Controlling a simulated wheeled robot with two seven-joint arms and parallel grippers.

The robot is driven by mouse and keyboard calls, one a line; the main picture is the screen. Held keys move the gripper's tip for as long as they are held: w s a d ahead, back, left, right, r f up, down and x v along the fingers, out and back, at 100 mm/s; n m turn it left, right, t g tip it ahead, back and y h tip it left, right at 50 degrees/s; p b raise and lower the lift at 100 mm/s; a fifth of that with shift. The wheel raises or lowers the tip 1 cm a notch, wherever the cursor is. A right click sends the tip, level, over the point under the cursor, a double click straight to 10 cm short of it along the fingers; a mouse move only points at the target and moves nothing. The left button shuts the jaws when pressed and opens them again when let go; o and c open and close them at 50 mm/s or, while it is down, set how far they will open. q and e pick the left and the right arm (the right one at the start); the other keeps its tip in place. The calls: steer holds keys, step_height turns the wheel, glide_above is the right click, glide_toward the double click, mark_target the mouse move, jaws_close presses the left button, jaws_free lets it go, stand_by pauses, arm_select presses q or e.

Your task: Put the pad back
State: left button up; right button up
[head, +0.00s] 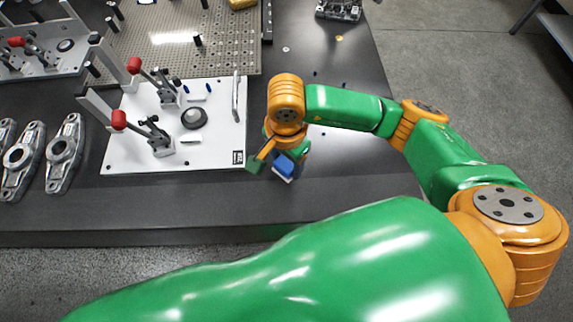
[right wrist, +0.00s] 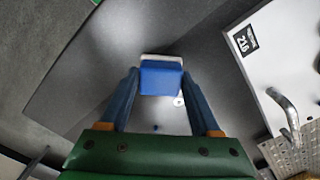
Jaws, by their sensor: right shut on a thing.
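The pad (head: 284,167) is a small block, blue with a white layer. My right gripper (head: 278,158) is shut on it and holds it over the dark table, just right of the white fixture plate's front right corner. In the right wrist view the pad (right wrist: 161,80) sits between the two fingertips, its blue face towards the camera and a white edge at the far side. Whether the pad touches the table is hard to tell. My left gripper is not in view.
The white plate (head: 120,147) carries red-handled toggle clamps (head: 134,66), a dark ring (head: 194,118) and a metal handle (head: 235,97). A perforated plate (head: 222,52) lies behind. Metal castings (head: 65,150) lie at the left. The dark table (head: 345,170) is mostly clear at right.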

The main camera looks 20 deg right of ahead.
mark_target(286, 170)
step_height(286, 170, down, 3)
steer(key=shift+r+p, duration=0.1)
steer(key=shift+p, duration=0.2)
steer(key=shift+f+b, duration=0.3)
steer(key=o, duration=1.2)
steer(key=shift+r, duration=0.1)
